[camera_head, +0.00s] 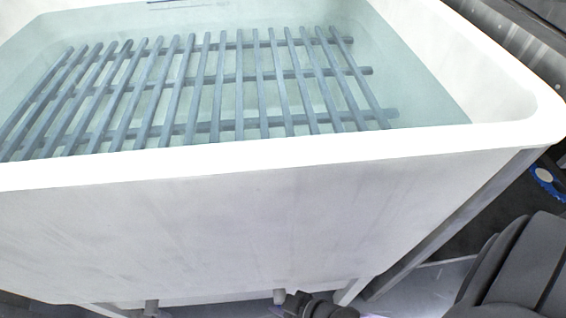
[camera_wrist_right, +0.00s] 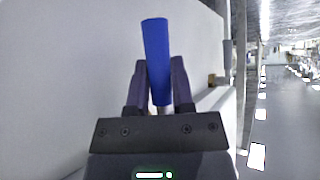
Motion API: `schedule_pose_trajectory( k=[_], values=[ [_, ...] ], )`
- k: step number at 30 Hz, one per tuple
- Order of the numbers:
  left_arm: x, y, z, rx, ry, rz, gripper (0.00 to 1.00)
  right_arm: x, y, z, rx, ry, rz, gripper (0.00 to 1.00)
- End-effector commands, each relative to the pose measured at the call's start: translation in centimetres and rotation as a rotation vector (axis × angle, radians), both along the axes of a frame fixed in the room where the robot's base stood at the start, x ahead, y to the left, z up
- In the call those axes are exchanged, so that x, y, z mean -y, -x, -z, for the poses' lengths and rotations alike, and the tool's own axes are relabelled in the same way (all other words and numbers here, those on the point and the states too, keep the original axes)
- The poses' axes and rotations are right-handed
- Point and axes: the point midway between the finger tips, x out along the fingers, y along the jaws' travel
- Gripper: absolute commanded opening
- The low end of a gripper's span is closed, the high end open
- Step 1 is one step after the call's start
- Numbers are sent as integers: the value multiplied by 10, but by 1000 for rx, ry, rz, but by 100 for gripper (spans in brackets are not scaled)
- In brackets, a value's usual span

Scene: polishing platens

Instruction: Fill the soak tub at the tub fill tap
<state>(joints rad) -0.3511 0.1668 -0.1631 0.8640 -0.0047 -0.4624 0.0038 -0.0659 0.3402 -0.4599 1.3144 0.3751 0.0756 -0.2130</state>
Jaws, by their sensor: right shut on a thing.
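The white soak tub (camera_head: 230,225) fills most of the head view. Pale greenish water (camera_head: 420,95) stands in it, below the rim. A grey slatted rack (camera_head: 240,75) lies inside the tub. In the wrist view, my right gripper (camera_wrist_right: 158,72) is shut on a blue cylindrical handle (camera_wrist_right: 155,45), with a short metal part just below it. In the head view, the dark gripper (camera_head: 315,307) is low at the bottom edge, by the tub's underside, and partly cut off. The handle's other end is hidden. No tap spout can be made out. My left gripper is out of view.
A dark metal-edged surface (camera_head: 520,40) runs behind the tub at upper right.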

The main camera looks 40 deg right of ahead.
Motion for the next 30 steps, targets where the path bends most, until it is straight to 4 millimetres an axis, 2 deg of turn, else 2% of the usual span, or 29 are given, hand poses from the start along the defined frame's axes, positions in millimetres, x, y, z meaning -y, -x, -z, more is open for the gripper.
schedule_pose_trajectory(
  k=[13, 14, 18, 28, 30],
  values=[
    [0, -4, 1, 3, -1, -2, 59, 0, 0, 0, 3, -8, 1, 0],
    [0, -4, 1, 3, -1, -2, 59, 0, 0, 0, 3, -8, 1, 35],
    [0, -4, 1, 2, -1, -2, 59, 0, 0, 0, 4, -7, 0, 64],
    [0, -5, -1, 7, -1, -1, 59, 0, 1, -2, 4, -7, 0, 64],
    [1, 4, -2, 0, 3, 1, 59, 1, 3, -5, 5, -7, 0, 64]
  ],
)
